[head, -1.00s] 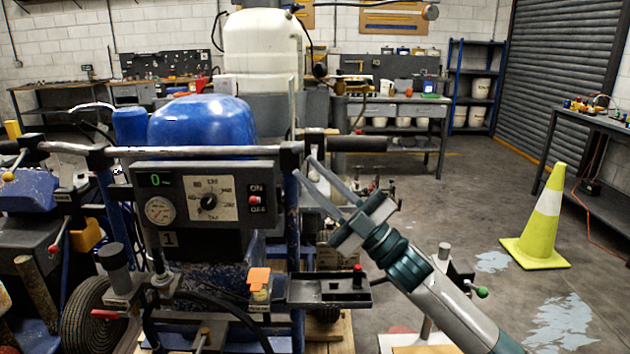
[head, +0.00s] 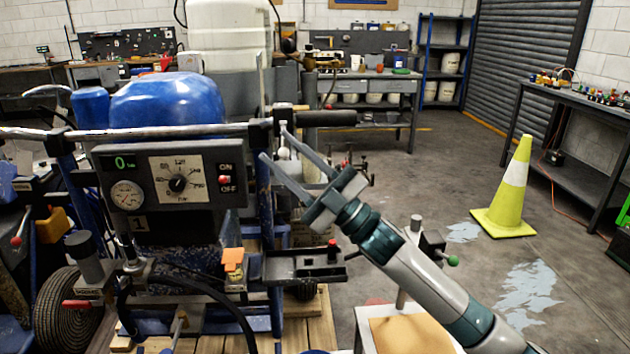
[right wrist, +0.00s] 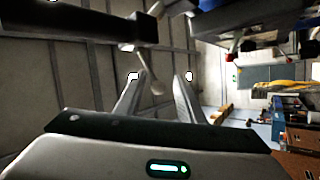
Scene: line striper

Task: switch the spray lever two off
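A small lever with a pale rounded knob (head: 284,153) hangs below the right end of the blue line striper's handlebar (head: 340,118). I see no label on it, so I cannot tell its number. My right gripper (head: 274,142) is open, its two fingers pointing up and left at this lever. In the right wrist view the knob (right wrist: 156,87) shows between the open fingers (right wrist: 158,92). I cannot tell whether either finger touches it. The control box (head: 168,180) with gauge, dial and red ON/OFF switch is left of the fingertips. My left gripper is not in view.
A black tray with a red-topped part (head: 305,266) juts out below my right gripper. A green-knobbed lever (head: 453,260) stands behind my right forearm. A yellow cone (head: 508,195) is on the open floor at right. A workbench (head: 370,90) stands at the back.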

